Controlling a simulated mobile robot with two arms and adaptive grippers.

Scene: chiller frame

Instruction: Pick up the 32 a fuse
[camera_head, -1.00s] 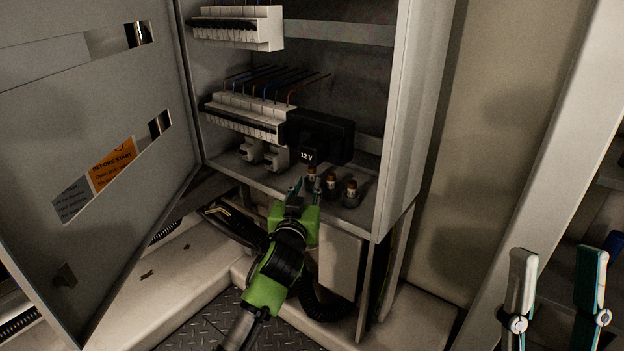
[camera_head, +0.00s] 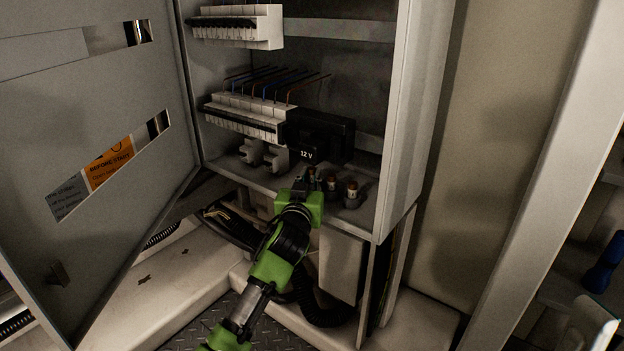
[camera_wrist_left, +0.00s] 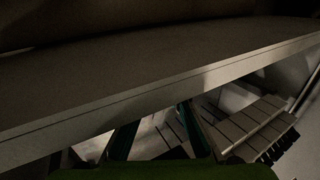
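Three small fuses with brownish tops stand in dark bases on the cabinet's lower shelf: a left one (camera_head: 311,173), a middle one (camera_head: 331,181) and a right one (camera_head: 351,189). Their ratings are too small to read, so I cannot tell which is the 32 A one. My left gripper (camera_head: 303,185) is at the shelf's front, beside the left fuse, and partly hides its base. In the left wrist view its two fingers (camera_wrist_left: 158,132) stand apart with no fuse visible between them.
A black 12 V box (camera_head: 320,137) stands behind the fuses. White breakers (camera_head: 245,117) and two small grey blocks (camera_head: 263,154) are to the left. The cabinet's right wall (camera_head: 405,125) and open door (camera_head: 90,130) bound the space. A blue object (camera_head: 603,265) lies far right.

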